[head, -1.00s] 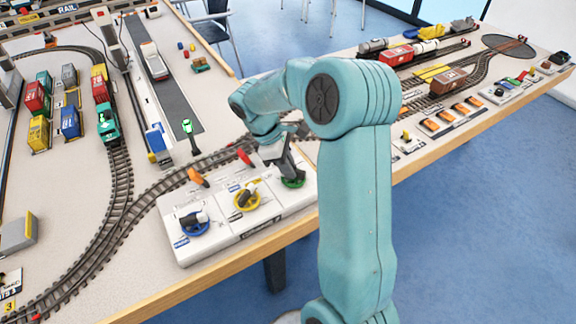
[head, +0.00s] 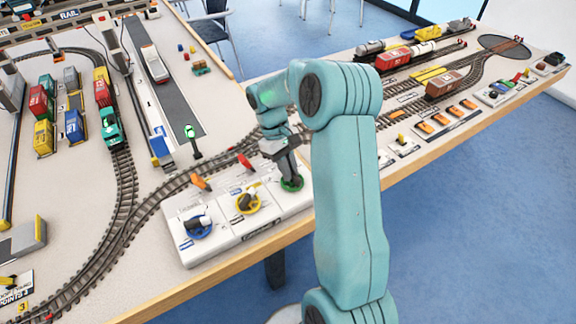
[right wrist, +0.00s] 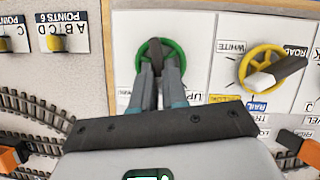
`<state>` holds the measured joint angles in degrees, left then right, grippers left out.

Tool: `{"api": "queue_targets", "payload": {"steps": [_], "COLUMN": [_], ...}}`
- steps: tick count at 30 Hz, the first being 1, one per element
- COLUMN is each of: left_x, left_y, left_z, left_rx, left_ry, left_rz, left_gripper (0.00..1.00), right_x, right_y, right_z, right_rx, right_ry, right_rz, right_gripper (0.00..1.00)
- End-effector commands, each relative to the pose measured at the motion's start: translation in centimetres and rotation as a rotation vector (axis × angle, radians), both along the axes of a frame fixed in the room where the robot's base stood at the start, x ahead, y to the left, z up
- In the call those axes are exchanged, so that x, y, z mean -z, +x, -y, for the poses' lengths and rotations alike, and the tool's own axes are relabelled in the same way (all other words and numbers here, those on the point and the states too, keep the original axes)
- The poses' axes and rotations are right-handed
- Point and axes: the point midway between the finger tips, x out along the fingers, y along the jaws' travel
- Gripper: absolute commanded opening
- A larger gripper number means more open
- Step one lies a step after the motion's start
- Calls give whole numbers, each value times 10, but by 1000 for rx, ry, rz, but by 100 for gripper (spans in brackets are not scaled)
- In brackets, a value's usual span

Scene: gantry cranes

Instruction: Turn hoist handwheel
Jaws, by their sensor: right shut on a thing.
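The green handwheel (head: 296,186) is at the right end of the white control panel (head: 225,238). In the right wrist view the green wheel (right wrist: 142,51) has a dark grip across it and an "UP" label beside it. My right gripper (head: 289,176) reaches down to it. In that wrist view its fingers (right wrist: 160,78) are shut on the wheel's grip, and they hide the near part of the wheel. My left gripper is not in view.
A yellow wheel (head: 254,209) and a blue wheel (head: 209,232) with lever grips sit on the same panel. Orange and red levers (head: 245,163) stand behind them. Railway track (head: 150,205) curves past the panel. The wooden table edge (head: 160,303) runs in front.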

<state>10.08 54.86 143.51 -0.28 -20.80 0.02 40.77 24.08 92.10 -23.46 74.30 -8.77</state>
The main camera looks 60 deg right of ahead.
Motion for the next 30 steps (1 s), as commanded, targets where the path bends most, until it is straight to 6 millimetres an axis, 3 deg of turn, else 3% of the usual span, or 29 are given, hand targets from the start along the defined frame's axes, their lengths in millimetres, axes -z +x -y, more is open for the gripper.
{"api": "queue_targets", "payload": {"steps": [12, 27, 28, 30], "left_x": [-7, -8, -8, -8], "left_y": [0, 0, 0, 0], "left_z": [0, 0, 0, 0], "left_rx": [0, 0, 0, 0], "left_ry": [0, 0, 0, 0], "left_rz": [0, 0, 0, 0], "left_gripper": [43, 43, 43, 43], "right_x": [-1, -1, -1, -1], "right_y": [0, 0, 0, 0], "right_z": [3, 3, 3, 3], "right_rx": [169, 186, 186, 186], "right_ry": [-2, -3, -3, -3], "right_rz": [2, 4, 4, 4], "right_gripper": [0, 0, 16, 38]}}
